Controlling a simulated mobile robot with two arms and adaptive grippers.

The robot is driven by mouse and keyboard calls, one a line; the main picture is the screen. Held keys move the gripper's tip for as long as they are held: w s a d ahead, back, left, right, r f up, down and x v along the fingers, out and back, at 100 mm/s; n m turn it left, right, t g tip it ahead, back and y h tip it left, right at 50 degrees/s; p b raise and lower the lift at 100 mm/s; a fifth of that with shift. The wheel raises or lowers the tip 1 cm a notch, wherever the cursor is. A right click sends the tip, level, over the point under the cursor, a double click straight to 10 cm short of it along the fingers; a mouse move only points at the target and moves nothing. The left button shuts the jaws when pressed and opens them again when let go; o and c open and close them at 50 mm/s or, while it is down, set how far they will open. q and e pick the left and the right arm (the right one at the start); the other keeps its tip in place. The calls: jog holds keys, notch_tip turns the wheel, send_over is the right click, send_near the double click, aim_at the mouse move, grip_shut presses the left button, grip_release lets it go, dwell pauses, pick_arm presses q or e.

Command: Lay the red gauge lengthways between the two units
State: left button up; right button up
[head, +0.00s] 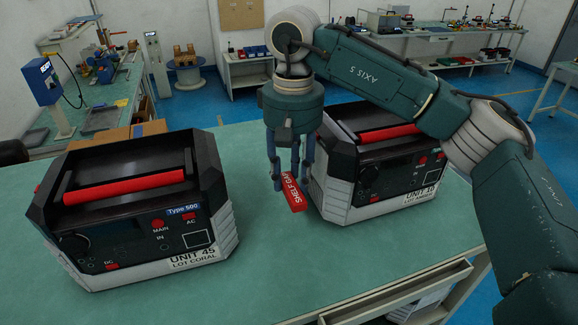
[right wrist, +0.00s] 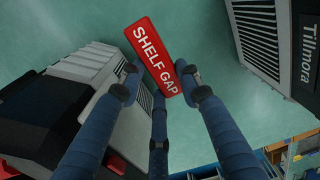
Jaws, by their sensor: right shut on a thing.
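The red gauge (head: 293,194), a flat bar with white "SHELF GAP" lettering, is in my right gripper (head: 290,184). That gripper is shut on it, with fingers on both long sides. In the right wrist view the gauge (right wrist: 152,52) lies face up, slanted, with green table top around it. I cannot tell whether it touches the table. The left unit (head: 135,210), marked "UNIT 45", and the right unit (head: 375,175) are black and pale grey with red handles. The gauge is in the gap, much nearer the right unit; its far end is hidden. My left gripper is out of view.
The green table top (head: 290,265) is clear in front of the gap. A cardboard box (head: 110,137) lies behind the left unit. An open drawer or shelf edge (head: 400,300) is below the table's front right. Other benches stand at the back.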

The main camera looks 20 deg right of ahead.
aim_at(291, 192)
jog(key=shift+s+f, duration=0.1)
jog(key=shift+f, duration=0.35)
jog(key=f+b, duration=0.1)
jog(key=f, duration=0.1)
jog(key=w+f+b, duration=0.1)
jog(key=f, duration=0.1)
jog(key=shift+w+f, duration=0.15)
jog(key=shift+f, duration=0.1)
jog(key=shift+s+f+b, duration=0.3)
jog(key=shift+f, duration=0.1)
jog(key=shift+w, duration=0.2)
jog(key=shift+s+f, duration=0.1)
jog(key=shift+f, duration=0.15)
jog(key=shift+f+b, duration=0.35)
jog(key=shift+b, duration=0.15)
jog(key=o, duration=1.3)
jog(key=shift+c, duration=0.2)
